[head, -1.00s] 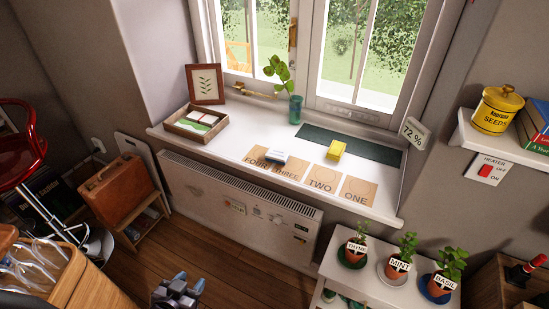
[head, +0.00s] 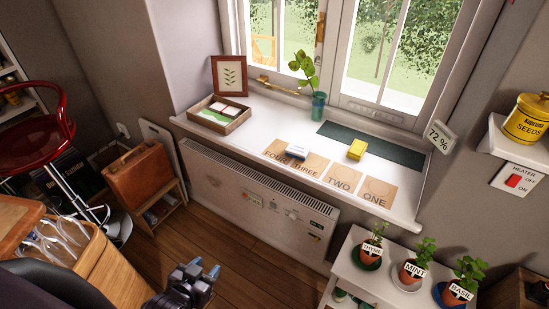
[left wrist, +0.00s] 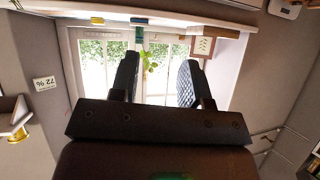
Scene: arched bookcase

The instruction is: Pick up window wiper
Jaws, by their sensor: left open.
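I cannot make out a window wiper in either view. My left gripper (head: 204,271) is at the bottom of the head view, over the wooden floor in front of the heater. In the left wrist view its two fingers (left wrist: 157,72) stand wide apart with nothing between them, and the window and sill lie beyond them. The white windowsill (head: 260,125) holds a yellow block (head: 357,149), a small white-and-blue block (head: 297,151) and a dark green mat (head: 385,151). My right gripper is not seen.
A white heater (head: 250,195) runs below the sill. A white plant stand (head: 350,268) with potted herbs is at the lower right. A red stool (head: 35,145), a brown case (head: 137,180) and a wooden container (head: 105,265) are at left. Some floor before the heater is clear.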

